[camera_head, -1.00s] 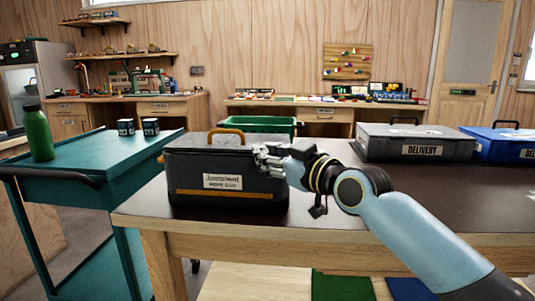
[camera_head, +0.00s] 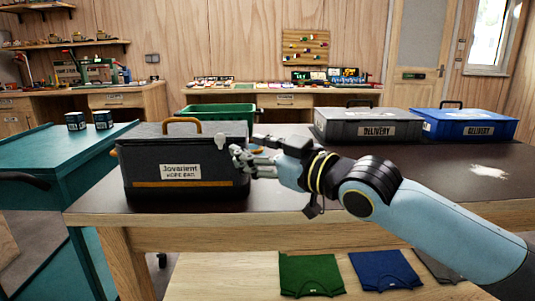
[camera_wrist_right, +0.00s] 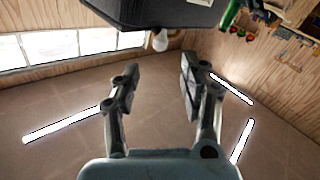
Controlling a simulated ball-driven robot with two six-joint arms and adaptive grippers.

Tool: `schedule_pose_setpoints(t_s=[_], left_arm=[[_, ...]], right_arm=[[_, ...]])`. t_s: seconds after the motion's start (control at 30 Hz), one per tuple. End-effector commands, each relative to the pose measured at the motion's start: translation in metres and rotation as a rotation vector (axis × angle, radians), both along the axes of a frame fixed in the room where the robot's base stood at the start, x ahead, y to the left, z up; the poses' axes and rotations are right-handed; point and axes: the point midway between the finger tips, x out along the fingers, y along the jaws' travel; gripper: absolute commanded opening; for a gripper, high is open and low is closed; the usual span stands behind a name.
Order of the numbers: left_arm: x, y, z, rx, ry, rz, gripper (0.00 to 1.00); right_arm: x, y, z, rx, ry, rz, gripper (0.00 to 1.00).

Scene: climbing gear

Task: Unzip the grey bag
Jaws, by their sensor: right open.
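The grey bag (camera_head: 150,155) stands upright on the dark tabletop in the head view. It has an orange handle, an orange stripe and a white label. In the right wrist view the dark bag (camera_wrist_right: 150,10) shows at the top edge, with a small pale tab (camera_wrist_right: 160,40) hanging at its side, possibly the zip pull; a pale tab also shows by its right end in the head view (camera_head: 257,148). My right gripper (camera_head: 245,154) is open and empty at the bag's right end. In the wrist view its fingers (camera_wrist_right: 160,70) stand apart below the tab. My left gripper is out of view.
A grey delivery case (camera_head: 345,120) and a blue case (camera_head: 462,125) stand behind. A green crate (camera_head: 217,113) is behind the bag. A teal cart (camera_head: 50,155) is at left.

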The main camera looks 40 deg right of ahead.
Motion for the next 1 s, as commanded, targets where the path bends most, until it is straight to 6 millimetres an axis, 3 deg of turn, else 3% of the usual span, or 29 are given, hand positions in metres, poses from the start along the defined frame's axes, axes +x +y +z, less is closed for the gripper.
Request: schedule_pose_setpoints(t_s=[0.1, 0.33, 1.0], left_arm=[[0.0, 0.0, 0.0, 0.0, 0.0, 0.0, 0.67], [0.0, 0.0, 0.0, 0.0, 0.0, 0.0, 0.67], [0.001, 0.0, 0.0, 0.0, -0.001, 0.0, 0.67]], right_arm=[[-0.018, -0.003, -0.001, -0.005, 0.001, 0.004, 0.44], [-0.034, -0.007, -0.001, -0.002, 0.0, -0.001, 0.44], [-0.039, -0.008, 0.0, 0.003, -0.001, 0.001, 0.44]])
